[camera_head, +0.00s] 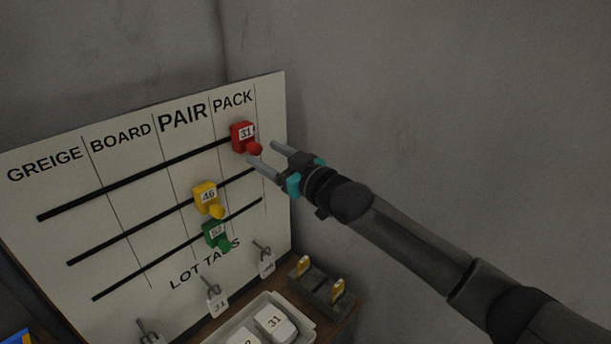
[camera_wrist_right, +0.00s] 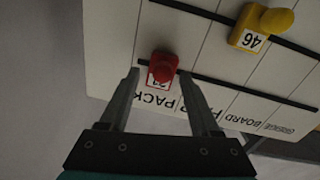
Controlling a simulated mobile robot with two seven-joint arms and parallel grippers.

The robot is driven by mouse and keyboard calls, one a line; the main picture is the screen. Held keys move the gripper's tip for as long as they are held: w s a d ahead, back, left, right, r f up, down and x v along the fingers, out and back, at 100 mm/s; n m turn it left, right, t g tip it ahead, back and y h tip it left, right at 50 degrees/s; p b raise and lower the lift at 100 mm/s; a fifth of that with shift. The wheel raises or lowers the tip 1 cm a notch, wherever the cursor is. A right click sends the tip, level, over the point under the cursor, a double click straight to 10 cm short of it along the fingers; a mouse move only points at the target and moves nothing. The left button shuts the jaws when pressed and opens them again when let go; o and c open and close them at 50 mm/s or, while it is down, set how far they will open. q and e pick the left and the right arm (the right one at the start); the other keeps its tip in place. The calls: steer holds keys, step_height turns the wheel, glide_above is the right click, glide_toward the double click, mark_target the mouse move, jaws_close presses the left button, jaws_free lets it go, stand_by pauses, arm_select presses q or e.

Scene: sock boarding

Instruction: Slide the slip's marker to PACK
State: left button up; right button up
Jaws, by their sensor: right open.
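The white board (camera_head: 110,165) has columns GREIGE, BOARD, PAIR and PACK and several black slots. A red marker (camera_head: 242,137) labelled 31 sits on the top slot, in the PACK column. A yellow marker (camera_head: 207,198) labelled 46 is on the middle slot and a green marker (camera_head: 215,236) on the lowest, both under PAIR. My right gripper (camera_head: 263,158) is open beside the red marker's knob. In the right wrist view the red marker (camera_wrist_right: 162,68) shows between and just beyond the open fingertips (camera_wrist_right: 159,73); contact cannot be told. My left gripper is not in view.
Lot tags (camera_head: 216,303) hang on hooks along the board's lower part. Below stand a light tray (camera_head: 252,309) with numbered white pieces and a dark block (camera_head: 322,290) with yellow tabs. A grey wall (camera_head: 450,110) is behind and to the right.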

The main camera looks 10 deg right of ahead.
steer(key=b+v, duration=0.1)
steer(key=v, duration=1.1)
steer(key=shift+s+d+b, duration=0.25)
steer(key=shift+s+b, duration=0.05)
steer(key=shift+b, duration=0.05)
